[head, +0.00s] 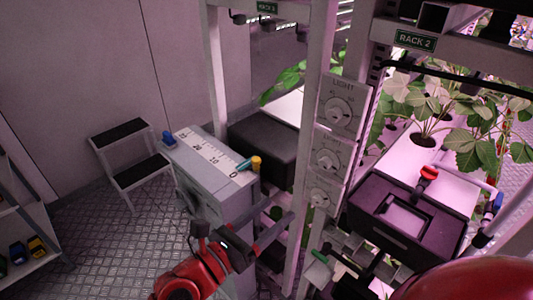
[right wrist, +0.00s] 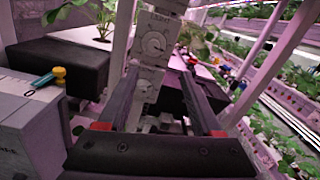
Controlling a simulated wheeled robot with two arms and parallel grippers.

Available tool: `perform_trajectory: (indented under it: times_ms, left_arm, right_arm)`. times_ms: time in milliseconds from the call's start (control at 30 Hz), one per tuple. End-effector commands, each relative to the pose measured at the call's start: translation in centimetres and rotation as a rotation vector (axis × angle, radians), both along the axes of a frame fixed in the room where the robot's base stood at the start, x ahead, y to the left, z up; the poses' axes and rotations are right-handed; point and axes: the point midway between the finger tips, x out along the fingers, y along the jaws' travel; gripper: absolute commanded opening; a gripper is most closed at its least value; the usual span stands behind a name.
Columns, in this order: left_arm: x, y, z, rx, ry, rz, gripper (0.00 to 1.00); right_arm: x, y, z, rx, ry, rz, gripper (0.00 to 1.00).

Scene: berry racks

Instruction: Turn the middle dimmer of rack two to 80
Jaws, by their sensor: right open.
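The RACK 2 sign (head: 415,40) hangs at the upper right of the head view. Left of it, a pale post carries three dimmer plates in a column. The top one, marked LIGHT (head: 340,108), the middle dimmer (head: 327,158) and the lower dimmer (head: 320,197) each have a round white knob. Their scales are too small to read. My right gripper (head: 278,222) is open and empty, below and left of the middle dimmer, with its fingers toward the panel.
A grey cabinet (head: 205,205) stands left of the panel, with a yellow-and-teal tool (head: 250,163) on it. A step stool (head: 130,155) stands at left on open floor.

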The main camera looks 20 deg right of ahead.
Motion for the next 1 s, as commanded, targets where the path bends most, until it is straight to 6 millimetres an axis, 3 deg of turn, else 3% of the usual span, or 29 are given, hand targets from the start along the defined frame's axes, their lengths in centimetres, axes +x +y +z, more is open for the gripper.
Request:
perform_trajectory:
  times_ms: [133, 267, 700, 1000]
  left_arm:
    - [0.0, 0.0, 0.4, 0.0, 0.0, 0.0, 0.5]
    - [0.0, 0.0, 1.1, 0.0, 0.0, 0.0, 0.5]
    - [0.0, 0.0, 4.6, 0.0, 0.0, 0.0, 0.5]
    - [0.0, 0.0, 5.8, 0.0, 0.0, 0.0, 0.5]
  right_arm:
    - [0.6, 0.3, -0.1, 0.056, -0.019, 0.039, 0.67]
    - [1.3, -1.3, 0.0, 0.05, -0.016, 0.036, 0.67]
    - [5.3, -10.9, 0.3, 0.048, -0.016, 0.028, 0.67]
    - [7.1, -14.7, 0.0, 0.049, -0.017, 0.033, 0.67]
